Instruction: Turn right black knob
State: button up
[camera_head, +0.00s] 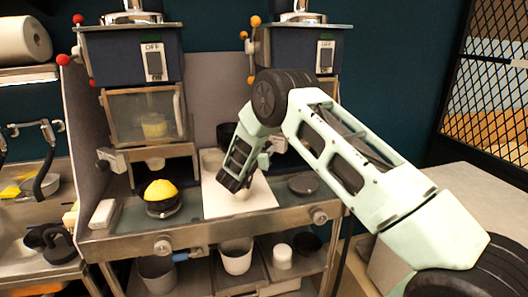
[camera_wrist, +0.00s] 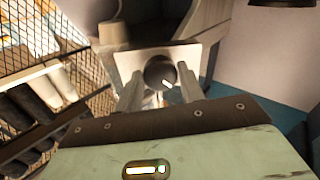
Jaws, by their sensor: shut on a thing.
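A dark round knob (camera_wrist: 158,71) with a pale pointer mark sits on a light rectangular plate (camera_wrist: 190,58) in the wrist view. My gripper (camera_wrist: 160,84) is shut on the knob, with one grey finger on each side of it. The pale pointer slants toward the lower right. In the head view my arm reaches in from the lower right to the right-hand machine (camera_head: 298,50). My arm covers much of that machine's lower front, so I cannot make out the knob there.
The left machine (camera_head: 125,60) has a glass-fronted box below it. A yellow-filled dark cup (camera_head: 161,194) and a dark round lid (camera_head: 303,184) stand on the metal counter. Cups stand on the lower shelf. A black mesh partition (camera_head: 490,85) is at the right.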

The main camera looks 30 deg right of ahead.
jog(key=shift+f+b, duration=0.15)
jog(key=shift+b, duration=0.2)
jog(key=m+b, duration=0.9)
jog(key=b, duration=0.6)
jog(key=m+h+b, duration=0.1)
jog(key=m+b, duration=0.8)
jog(key=b, duration=0.7)
jog(key=shift+w+a+g, duration=0.1)
jog(key=shift+g, duration=0.2)
jog(key=shift+m, duration=0.3)
jog(key=o, duration=1)
jog(key=shift+c, duration=0.2)
jog(key=b+v, duration=0.2)
jog(key=v, duration=1.5)
jog(key=shift+a+b, duration=0.2)
jog(key=shift+b, duration=0.1)
